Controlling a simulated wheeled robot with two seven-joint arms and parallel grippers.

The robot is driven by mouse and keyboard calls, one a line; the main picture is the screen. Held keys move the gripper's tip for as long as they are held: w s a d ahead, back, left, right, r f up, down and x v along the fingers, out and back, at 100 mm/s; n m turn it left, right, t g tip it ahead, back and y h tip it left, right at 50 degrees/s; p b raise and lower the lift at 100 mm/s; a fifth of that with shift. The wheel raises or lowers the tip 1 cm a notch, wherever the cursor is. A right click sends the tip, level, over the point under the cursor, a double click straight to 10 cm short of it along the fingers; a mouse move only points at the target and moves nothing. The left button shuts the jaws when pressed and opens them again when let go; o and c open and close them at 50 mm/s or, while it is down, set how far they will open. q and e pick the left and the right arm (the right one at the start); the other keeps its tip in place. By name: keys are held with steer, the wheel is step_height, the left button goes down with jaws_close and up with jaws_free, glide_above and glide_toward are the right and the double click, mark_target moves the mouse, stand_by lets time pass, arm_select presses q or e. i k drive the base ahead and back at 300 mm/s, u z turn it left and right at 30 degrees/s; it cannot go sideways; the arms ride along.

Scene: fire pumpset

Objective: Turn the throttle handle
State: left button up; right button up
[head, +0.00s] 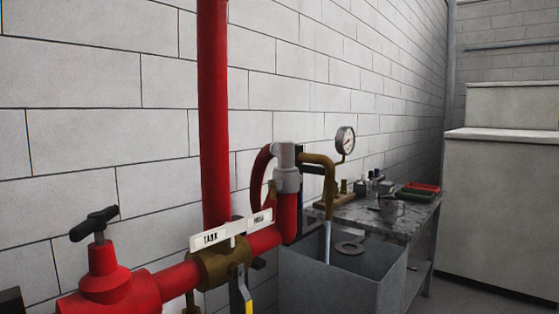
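A black cross-bar handle (94,224) sits on a short grey stem on top of a red valve body (105,277) at the lower left. A lever with a yellow grip (247,297) hangs down below the brass valve (222,265) on the red horizontal pipe, and the bottom picture edge cuts it off. I cannot tell from this view which of these is the throttle handle. Neither of my grippers shows in the head view.
A red vertical pipe (214,110) rises beside the block wall. A white "TANK" label plate (231,230) crosses the valve. A cluttered workbench (362,212) stands behind.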

mark_target(96, 222)
steer(key=u, duration=1.6)
steer(key=k, duration=0.3)
steer(key=z, duration=0.5)
